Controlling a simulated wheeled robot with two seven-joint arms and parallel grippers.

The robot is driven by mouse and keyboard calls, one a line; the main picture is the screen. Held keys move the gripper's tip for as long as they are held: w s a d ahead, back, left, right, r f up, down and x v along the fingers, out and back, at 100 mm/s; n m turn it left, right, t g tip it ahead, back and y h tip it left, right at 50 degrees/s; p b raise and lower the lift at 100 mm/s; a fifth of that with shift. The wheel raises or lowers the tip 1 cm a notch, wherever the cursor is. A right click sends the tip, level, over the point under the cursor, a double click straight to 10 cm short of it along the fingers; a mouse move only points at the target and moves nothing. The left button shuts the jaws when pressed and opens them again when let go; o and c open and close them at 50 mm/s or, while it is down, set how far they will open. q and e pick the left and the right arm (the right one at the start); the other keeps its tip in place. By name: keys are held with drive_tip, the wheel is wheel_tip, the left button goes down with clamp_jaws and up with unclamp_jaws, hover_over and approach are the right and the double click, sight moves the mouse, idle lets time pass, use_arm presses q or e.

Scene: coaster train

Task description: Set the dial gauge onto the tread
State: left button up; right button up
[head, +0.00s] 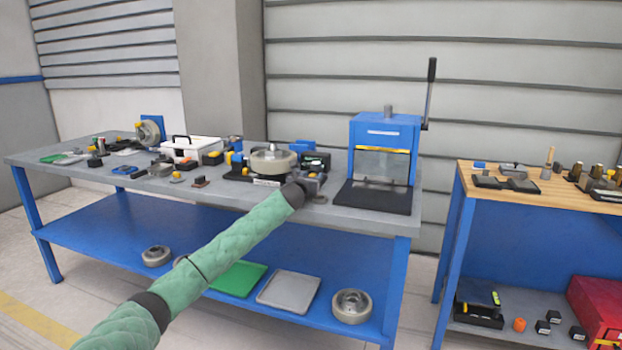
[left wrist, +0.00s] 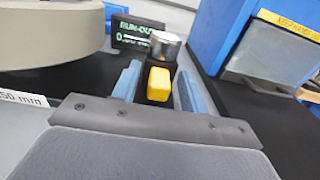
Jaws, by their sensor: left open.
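The grey wheel (head: 272,157) with its tread lies on a dark stand on the blue-legged bench; its pale side fills the upper left of the left wrist view (left wrist: 50,22). What looks like the dial gauge shows in the left wrist view as a silver round piece (left wrist: 165,46) with a yellow block (left wrist: 158,84) in front, right of the wheel and apart from it. My left gripper (left wrist: 157,88) is open, with its blue-grey fingers on either side of the yellow block. In the head view my left gripper (head: 312,184) is small and partly merges with dark parts. My right gripper is out of view.
A black display reading RUN-OUT (left wrist: 138,33) stands behind the silver piece. A blue press (head: 384,140) with a dark base is close on the right. A white toolbox (head: 192,147) and small parts crowd the bench left of the wheel. A wood-topped bench (head: 540,190) stands at right.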

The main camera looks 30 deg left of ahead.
use_arm(q)
clamp_jaws()
drive_tip(key=shift+a+r+p, duration=0.15)
drive_tip(key=shift+a+p, duration=0.2)
drive_tip(key=shift+p, duration=0.05)
drive_tip(key=shift+s+a+p, duration=0.25)
drive_tip(key=shift+a+p, duration=0.35)
drive_tip(key=shift+a, duration=0.25)
drive_tip(key=shift+s+a, duration=0.1)
drive_tip(key=shift+a, duration=0.3)
